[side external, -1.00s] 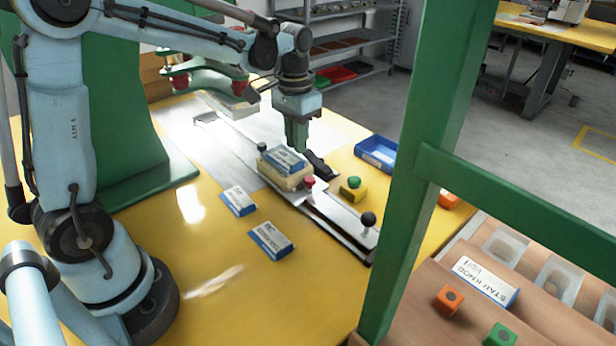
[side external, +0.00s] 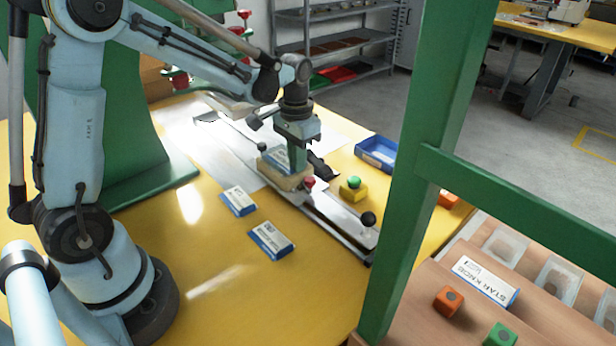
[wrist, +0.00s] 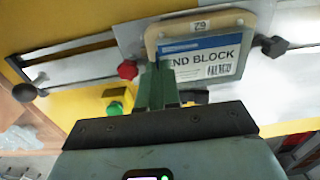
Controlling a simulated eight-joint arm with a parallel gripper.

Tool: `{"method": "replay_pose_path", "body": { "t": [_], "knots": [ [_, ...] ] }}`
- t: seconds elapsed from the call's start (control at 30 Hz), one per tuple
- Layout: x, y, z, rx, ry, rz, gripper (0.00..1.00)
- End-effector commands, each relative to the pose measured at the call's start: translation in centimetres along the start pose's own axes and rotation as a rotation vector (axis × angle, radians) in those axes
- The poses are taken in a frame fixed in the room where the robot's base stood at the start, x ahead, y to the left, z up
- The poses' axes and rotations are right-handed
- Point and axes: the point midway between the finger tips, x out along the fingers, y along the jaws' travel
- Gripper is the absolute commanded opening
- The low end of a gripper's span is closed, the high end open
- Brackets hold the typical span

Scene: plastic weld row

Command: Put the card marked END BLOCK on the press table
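The card marked END BLOCK (wrist: 222,55) is white with a blue edge. It lies on a wooden block (wrist: 152,35) on the metal slide, and the start of its wording is hidden behind a finger. In the side view the card (side external: 278,157) is partly covered by my gripper (side external: 298,165). My gripper's green fingers (wrist: 158,85) are down at the card's edge, pointing downward. I cannot tell whether they grip the card. The yellow table (side external: 215,275), which seems to be the press table, lies around the slide.
Two other cards (side external: 239,201) (side external: 271,240) lie on the table. A blue tray (side external: 366,150) and a yellow block with a green knob (side external: 353,190) stand right of the slide. A green post (side external: 412,170) stands in front.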

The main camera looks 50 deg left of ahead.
Motion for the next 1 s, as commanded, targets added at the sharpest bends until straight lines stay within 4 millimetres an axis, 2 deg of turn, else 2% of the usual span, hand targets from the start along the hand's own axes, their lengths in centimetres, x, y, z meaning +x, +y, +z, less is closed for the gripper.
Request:
{"method": "replay_pose_path", "body": {
  "t": [0.47, 1.0],
  "knots": [
    [-0.2, 0.0, 0.0, 0.0, 0.0, 0.0, 0.0],
    [-3.1, 0.0, 0.0, 0.0, 0.0, 0.0, 0.0]
  ]
}}
